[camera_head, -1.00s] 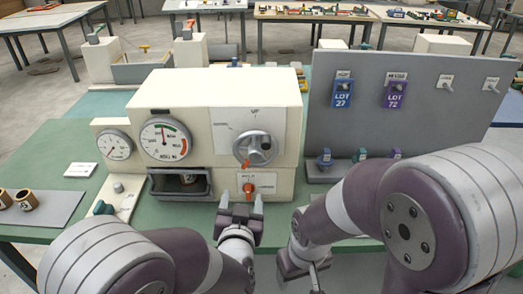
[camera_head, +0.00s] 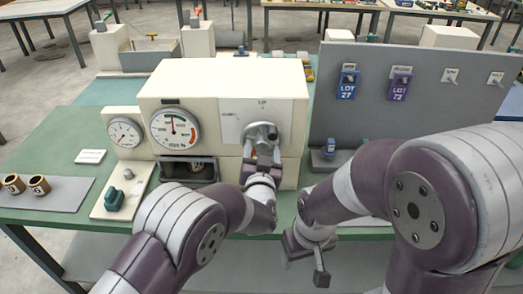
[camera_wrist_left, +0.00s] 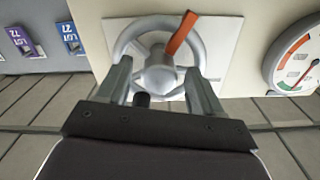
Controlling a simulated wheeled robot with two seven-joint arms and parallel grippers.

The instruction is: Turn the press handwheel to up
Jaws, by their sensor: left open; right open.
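The press handwheel (camera_head: 262,130) is a grey ring with a hub on the cream machine's front. In the left wrist view the wheel (camera_wrist_left: 160,66) shows an orange pointer (camera_wrist_left: 181,33) on its rim. That view is turned over, so the pointer lies toward the wheel's lower left in the head view, where my gripper hides it. The "UP" label (camera_head: 262,102) is above the wheel. My left gripper (camera_head: 262,150) is open at the wheel, its fingers either side of the hub; contact cannot be told. My right gripper (camera_head: 320,272) is open and empty, low at the table's front.
The cream machine (camera_head: 215,88) also carries two dials and a dark tray (camera_head: 187,171). A grey panel (camera_head: 420,100) with lot tags stands to the right. A green knob (camera_head: 114,199) sits nearer.

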